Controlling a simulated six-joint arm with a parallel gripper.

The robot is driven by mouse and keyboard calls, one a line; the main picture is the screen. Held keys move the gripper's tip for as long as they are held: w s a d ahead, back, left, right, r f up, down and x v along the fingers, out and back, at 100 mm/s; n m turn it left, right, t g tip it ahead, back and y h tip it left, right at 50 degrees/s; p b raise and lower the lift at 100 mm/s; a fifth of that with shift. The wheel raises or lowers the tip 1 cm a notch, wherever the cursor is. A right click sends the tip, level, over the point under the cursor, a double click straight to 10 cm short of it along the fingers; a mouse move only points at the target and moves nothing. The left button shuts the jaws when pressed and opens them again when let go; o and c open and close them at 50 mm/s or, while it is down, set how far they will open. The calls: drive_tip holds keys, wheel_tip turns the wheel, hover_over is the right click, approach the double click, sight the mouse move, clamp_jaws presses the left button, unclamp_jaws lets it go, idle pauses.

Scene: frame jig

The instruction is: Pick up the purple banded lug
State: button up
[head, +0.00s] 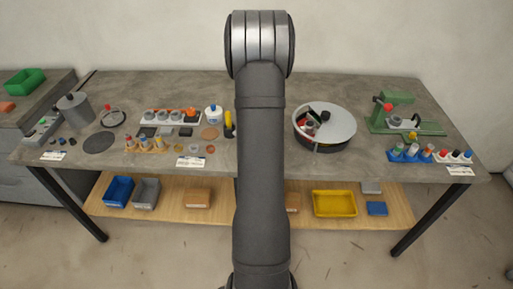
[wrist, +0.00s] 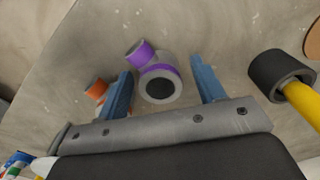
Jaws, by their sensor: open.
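The purple banded lug (wrist: 160,88) shows in the wrist view as a light grey round body with a dark round end and a purple band. A smaller purple and grey piece (wrist: 139,53) adjoins its upper left; I cannot tell if it is part of the lug. My gripper (wrist: 162,67) is open, its two blue fingers apart, with the lug between them in the picture. The left finger is close to the lug's left side; I cannot tell if they touch. No grip is closed on it. In the head view my arm hides the gripper, and I cannot make out the lug.
An orange banded piece (wrist: 96,90) is partly behind the left finger. A black-headed tool with a yellow handle (wrist: 280,75) lies right of the gripper. In the head view, a round grey tray (head: 343,128) and a green fixture (head: 400,112) stand right of my arm.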

drive_tip(key=c, duration=1.1)
